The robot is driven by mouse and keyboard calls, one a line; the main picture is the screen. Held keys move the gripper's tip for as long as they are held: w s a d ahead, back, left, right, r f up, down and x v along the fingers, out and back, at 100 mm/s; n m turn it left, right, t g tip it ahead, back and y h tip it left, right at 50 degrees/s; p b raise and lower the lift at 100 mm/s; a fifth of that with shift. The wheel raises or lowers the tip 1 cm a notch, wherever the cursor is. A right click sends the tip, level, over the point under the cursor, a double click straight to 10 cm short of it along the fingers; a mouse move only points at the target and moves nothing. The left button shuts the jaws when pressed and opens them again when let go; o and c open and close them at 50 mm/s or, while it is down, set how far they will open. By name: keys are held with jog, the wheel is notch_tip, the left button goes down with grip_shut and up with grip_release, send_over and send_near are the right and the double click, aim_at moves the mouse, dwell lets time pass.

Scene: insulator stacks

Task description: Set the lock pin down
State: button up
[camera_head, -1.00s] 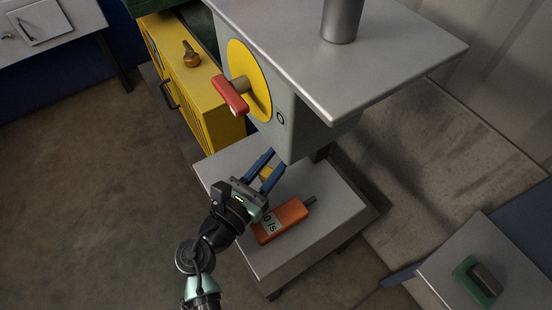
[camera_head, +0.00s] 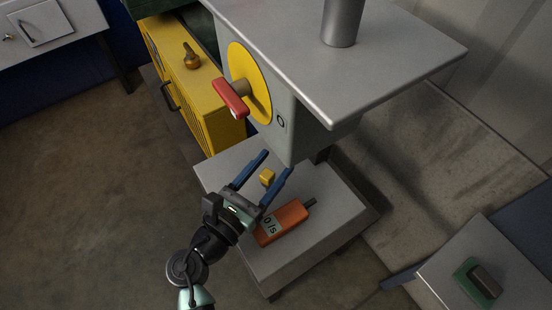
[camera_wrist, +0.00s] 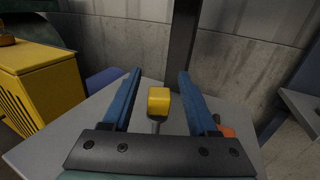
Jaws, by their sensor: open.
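The lock pin, with a yellow block-shaped head (camera_head: 267,177), is on the lower grey shelf (camera_head: 226,164). In the wrist view its yellow head (camera_wrist: 159,101) shows between my two blue fingers, with a short dark shank below it. My gripper (camera_head: 266,162) is open, with a finger on each side of the pin and a gap to it. It also shows in the wrist view (camera_wrist: 157,80). The lower end of the pin is partly hidden by the gripper's body in the wrist view.
An orange tool (camera_head: 283,222) lies on the shelf right beside my gripper. Above stands a grey cabinet with a yellow disc (camera_head: 262,92) and a red handle (camera_head: 231,97). A yellow box (camera_head: 205,97) stands behind left. A small table (camera_head: 447,268) is at the right.

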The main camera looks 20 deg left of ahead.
jog(key=v, duration=1)
jog(key=shift+s, duration=0.1)
jog(key=shift+r, duration=0.1)
